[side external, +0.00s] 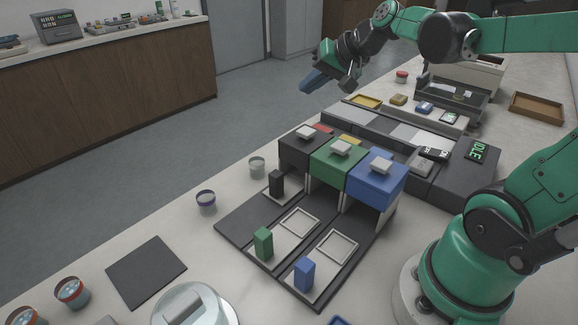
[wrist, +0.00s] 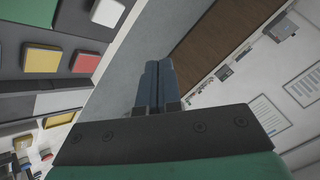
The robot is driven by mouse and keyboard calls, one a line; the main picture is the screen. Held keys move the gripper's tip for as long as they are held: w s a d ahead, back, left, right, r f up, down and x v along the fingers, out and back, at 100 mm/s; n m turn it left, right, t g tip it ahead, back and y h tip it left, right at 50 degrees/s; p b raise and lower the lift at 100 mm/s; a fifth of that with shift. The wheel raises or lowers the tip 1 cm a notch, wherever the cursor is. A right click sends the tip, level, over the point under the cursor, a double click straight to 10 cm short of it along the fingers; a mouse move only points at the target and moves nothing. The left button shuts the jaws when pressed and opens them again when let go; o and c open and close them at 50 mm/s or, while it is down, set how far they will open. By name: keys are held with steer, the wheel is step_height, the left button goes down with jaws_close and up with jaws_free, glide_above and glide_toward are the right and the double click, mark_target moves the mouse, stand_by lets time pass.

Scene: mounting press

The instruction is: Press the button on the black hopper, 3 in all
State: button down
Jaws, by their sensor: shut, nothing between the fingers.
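The black hopper (side external: 300,153) stands at the left end of a row of three hoppers in the side external view. Its pale grey button (side external: 305,131) is on top, with nothing touching it. A black block (side external: 276,182) stands in front of this hopper. My gripper (side external: 306,87) is high above and beyond the hopper, tilted, with its blue fingers pointing down-left. In the wrist view my gripper (wrist: 153,68) is shut and empty. The black hopper cannot be made out for sure in the wrist view.
A green hopper (side external: 336,166) and a blue hopper (side external: 374,184) stand right of the black one, with a green block (side external: 263,243) and a blue block (side external: 304,273) before them. A display (side external: 477,150) reads IDLE. Small cups (side external: 257,165) stand to the left.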

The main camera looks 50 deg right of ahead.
mark_target(310, 132)
step_height(310, 132, up, 3)
steer(key=shift+f, duration=0.1)
stand_by(0.3)
steer(key=shift+f, duration=4.45)
steer(key=shift+f, duration=0.15)
steer(key=shift+f, duration=0.25)
steer(key=shift+f, duration=0.45)
steer(key=shift+r, duration=0.9)
